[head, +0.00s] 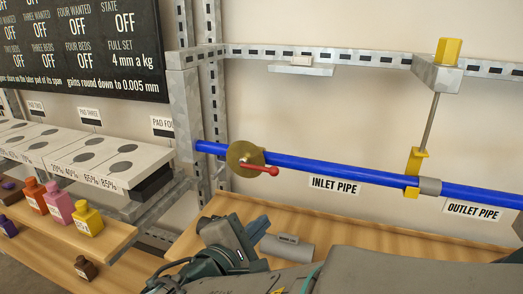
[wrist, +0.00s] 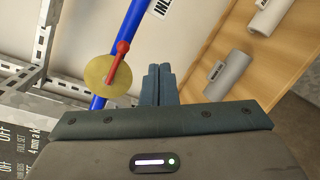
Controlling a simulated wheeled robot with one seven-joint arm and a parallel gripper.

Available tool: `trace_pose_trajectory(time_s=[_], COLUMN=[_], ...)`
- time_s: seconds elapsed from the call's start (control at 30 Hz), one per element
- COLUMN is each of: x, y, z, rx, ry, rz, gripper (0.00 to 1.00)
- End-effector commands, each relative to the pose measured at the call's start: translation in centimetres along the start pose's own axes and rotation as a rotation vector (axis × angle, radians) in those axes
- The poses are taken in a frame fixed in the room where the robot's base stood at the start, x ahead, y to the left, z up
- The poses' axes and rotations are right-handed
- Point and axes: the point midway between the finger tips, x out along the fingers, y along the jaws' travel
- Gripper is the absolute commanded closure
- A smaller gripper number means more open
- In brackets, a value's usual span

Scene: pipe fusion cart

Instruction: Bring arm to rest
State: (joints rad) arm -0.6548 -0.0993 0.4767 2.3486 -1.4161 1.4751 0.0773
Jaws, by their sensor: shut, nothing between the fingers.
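My gripper (head: 257,224) is at the lower middle of the head view, above the wooden bench and in front of the blue pipe. In the wrist view its two fingers (wrist: 159,70) are together with nothing between them. The blue inlet pipe (head: 310,163) runs across the head view, with a brass disc (head: 243,158) and red lever (head: 262,169) at its left part. The disc (wrist: 108,75) and lever (wrist: 120,58) also show left of the fingers in the wrist view, apart from them in the picture. My arm fills the lower right of the head view.
A grey cylinder (head: 287,247) lies on the wooden bench (head: 370,243) beside my gripper. A yellow clamp (head: 417,165) on a rod stands at the pipe's right. Coloured bottles (head: 59,205) stand on a shelf at left, below white pads (head: 90,155). A metal post (head: 187,120) rises behind.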

Motion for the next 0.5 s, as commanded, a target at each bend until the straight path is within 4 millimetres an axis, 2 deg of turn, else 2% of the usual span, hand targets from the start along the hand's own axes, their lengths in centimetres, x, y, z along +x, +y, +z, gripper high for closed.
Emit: trace_pose_trajectory(time_s=[0.03, 0.1, 0.2, 0.33, 0.5], x=[1.4, 3.1, 4.3, 4.2, 2.8], y=[-0.5, -2.7, -5.9, -9.3, -11.4], z=[2.5, 5.3, 8.8, 12.1, 14.8], rx=[0.033, 0.096, 0.221, 0.438, 0.813], ry=[-0.035, -0.074, -0.124, -0.173, -0.221], rz=[-0.103, -0.271, -0.508, -0.787, -1.086], gripper=[1.00, 1.00, 1.00, 1.00, 1.00])
